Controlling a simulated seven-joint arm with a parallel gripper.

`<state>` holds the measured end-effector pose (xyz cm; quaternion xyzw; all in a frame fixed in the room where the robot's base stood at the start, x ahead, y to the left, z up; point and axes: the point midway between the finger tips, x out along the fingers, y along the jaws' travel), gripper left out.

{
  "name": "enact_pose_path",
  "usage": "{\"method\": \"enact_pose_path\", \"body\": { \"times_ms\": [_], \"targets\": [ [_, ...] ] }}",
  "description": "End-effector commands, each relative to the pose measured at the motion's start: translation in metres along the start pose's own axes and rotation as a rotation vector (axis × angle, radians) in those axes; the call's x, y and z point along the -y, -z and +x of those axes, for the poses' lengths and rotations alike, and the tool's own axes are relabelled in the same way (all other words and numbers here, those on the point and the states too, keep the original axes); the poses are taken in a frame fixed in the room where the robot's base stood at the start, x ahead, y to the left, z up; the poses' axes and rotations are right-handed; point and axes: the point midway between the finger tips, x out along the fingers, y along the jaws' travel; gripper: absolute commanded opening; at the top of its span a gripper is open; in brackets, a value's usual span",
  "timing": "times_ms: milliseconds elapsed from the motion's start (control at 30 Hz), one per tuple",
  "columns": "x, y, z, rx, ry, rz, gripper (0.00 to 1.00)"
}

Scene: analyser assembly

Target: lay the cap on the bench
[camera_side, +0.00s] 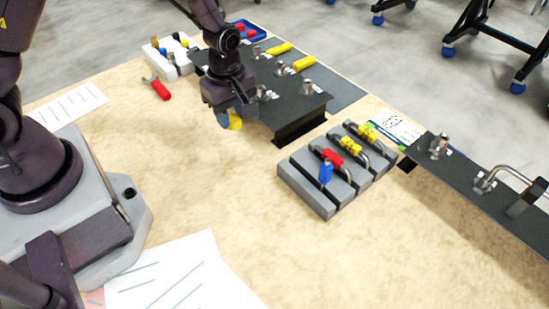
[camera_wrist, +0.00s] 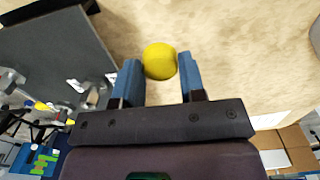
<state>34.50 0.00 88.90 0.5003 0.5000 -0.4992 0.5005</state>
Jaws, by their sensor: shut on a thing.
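The cap is a small yellow round piece. It shows at the fingertips in the wrist view (camera_wrist: 160,61) and low under the wrist in the side view (camera_side: 235,123). My gripper (camera_wrist: 160,75) has blue fingers that are shut on the cap, one on each side. In the side view my gripper (camera_side: 229,120) hangs over the wooden bench (camera_side: 190,170), just left of the dark raised plate. Bare bench shows beyond the cap. I cannot tell the exact gap between the cap and the bench.
A dark raised plate (camera_side: 300,106) with metal fittings stands close to the right of my gripper. A grey slotted block (camera_side: 305,188) holds red, blue and yellow parts. Red-handled pliers (camera_side: 160,90) lie at the left. Paper sheets (camera_side: 180,275) lie in front. The bench centre is clear.

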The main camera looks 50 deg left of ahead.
Motion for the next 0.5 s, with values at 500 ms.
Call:
{"method": "enact_pose_path", "body": {
  "times_ms": [500],
  "targets": [
    [0.001,0.0,0.07,0.0,0.004,0.001,0.11]
  ]
}}
